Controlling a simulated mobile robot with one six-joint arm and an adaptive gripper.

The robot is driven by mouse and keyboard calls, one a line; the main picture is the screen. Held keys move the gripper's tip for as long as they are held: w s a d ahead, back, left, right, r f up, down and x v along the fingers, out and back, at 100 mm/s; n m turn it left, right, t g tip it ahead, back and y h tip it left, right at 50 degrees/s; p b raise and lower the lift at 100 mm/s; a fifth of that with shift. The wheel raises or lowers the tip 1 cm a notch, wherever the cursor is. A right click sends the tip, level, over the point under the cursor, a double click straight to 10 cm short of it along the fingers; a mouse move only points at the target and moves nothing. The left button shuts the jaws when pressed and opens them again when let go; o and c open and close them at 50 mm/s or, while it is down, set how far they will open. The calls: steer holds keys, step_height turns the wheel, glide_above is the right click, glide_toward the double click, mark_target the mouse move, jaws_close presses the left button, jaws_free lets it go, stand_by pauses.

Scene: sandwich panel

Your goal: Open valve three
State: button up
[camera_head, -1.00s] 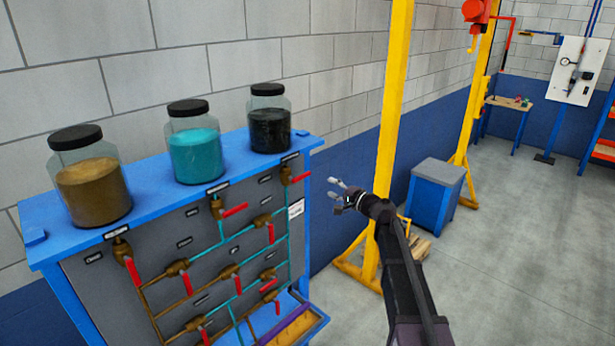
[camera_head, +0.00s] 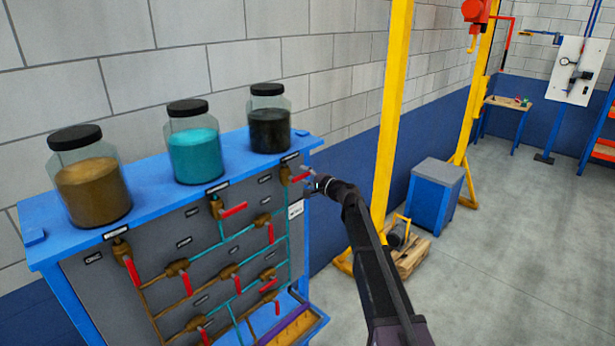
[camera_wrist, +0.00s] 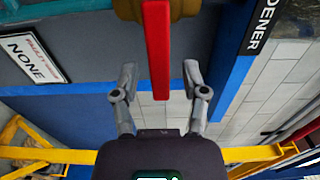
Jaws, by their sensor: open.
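The valve panel (camera_head: 205,250) carries several brass valves with red handles on teal and brown pipes. The top-right valve (camera_head: 285,175), under the black jar, has a red handle (camera_head: 299,178) pointing right. My gripper (camera_head: 311,184) is at that handle's right end. In the wrist view the red handle (camera_wrist: 157,45) reaches between the two spread fingers of my gripper (camera_wrist: 159,72), with a gap on both sides. The valve's brass body shows at the top edge. I cannot read which valve is number three; small labels are too blurred.
A brown jar (camera_head: 93,190), a teal jar (camera_head: 195,155) and a black jar (camera_head: 270,130) stand on the blue panel top. A sign reading NONE (camera_wrist: 35,57) is beside the valve. A yellow frame post (camera_head: 392,120) stands right of the panel. Open floor lies farther right.

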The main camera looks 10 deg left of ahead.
steer(key=shift+a, duration=0.1)
jaws_close()
steer(key=shift+w+d, duration=0.1)
steer(key=shift+d, duration=0.1)
steer(key=shift+a, duration=0.1)
